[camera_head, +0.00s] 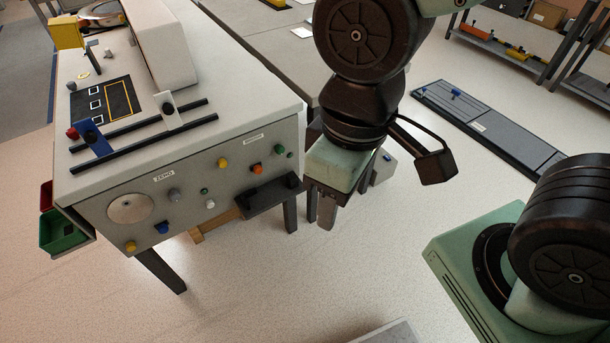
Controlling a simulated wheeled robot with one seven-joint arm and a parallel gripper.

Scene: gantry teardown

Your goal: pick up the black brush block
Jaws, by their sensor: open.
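A small black block (292,180) shows at the right end of a dark ledge (262,199) on the front of the grey machine table. It may be the black brush block, but it is too small for me to see bristles. My gripper (322,210) hangs pointing down, to the right of the ledge and apart from the block in the picture. It is open, and I see nothing held in it. Its far side is partly hidden by its own pale green body.
The machine table (228,120) has knobs on its front, and two black rails (140,139) carrying a blue and a white block on top. Red and green bins (62,230) hang at its left. A long dark floor panel (490,125) lies right. The foreground floor is mostly clear.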

